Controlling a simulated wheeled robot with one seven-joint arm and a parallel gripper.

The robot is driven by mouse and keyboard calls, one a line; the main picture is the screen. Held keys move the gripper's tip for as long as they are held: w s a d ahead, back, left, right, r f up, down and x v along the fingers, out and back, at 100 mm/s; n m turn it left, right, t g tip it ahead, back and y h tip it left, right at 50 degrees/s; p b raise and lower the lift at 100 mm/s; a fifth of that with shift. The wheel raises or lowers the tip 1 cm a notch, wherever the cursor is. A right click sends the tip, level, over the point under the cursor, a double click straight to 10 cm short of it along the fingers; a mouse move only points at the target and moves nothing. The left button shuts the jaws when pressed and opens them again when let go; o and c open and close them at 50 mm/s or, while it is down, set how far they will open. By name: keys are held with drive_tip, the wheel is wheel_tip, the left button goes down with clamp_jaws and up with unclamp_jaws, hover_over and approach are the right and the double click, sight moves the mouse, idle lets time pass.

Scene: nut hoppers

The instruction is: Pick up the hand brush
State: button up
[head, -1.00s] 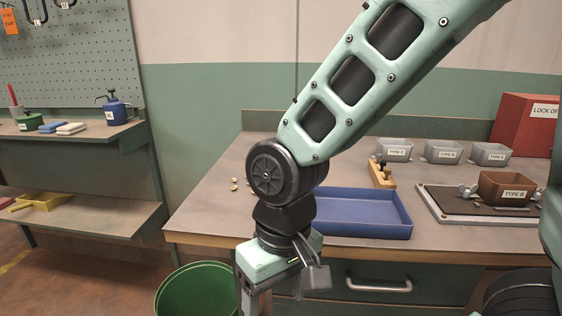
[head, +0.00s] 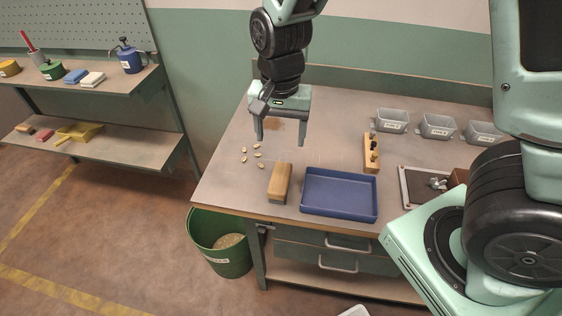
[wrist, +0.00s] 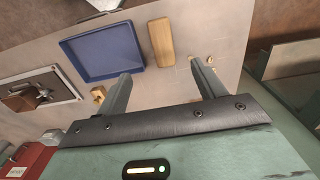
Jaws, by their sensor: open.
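The hand brush (head: 280,183) has a tan wooden top with a darker side. It lies near the front edge of the workbench (head: 330,150), just left of the blue tray (head: 340,211). It also shows in the wrist view (wrist: 160,42), beyond the fingertips and roughly between them, beside the tray (wrist: 104,48). My gripper (head: 280,143) is open and empty, fingers pointing down. It hangs above the bench, farther back than the brush and apart from it. In the wrist view its two fingers (wrist: 160,72) are spread wide.
Several nuts (head: 257,154) lie loose left of the brush. Grey bins (head: 391,121) line the back right. A green bucket (head: 222,258) stands on the floor below the bench's left end. Shelves (head: 130,148) are at left.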

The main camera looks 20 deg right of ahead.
drive_tip(key=p, duration=0.2)
approach(280, 177)
drive_tip(key=f, duration=0.5)
drive_tip(key=shift+s+f, duration=0.25)
drive_tip(key=shift+s, duration=0.15)
drive_tip(key=shift+w+f+p, duration=0.2)
drive_tip(key=shift+f+p, duration=0.15)
drive_tip(key=shift+f, duration=0.65)
drive_tip(key=shift+w+f+p, duration=0.2)
drive_tip(key=shift+f+p, duration=0.15)
drive_tip(key=shift+f, duration=1.25)
drive_tip(key=shift+c, duration=0.3)
drive_tip(key=c, duration=1.1)
drive_tip(key=shift+r, duration=0.1)
wheel_tip(280, 177, up, 10)
drive_tip(key=shift+f+b, duration=0.1)
drive_tip(key=shift+b, duration=0.9)
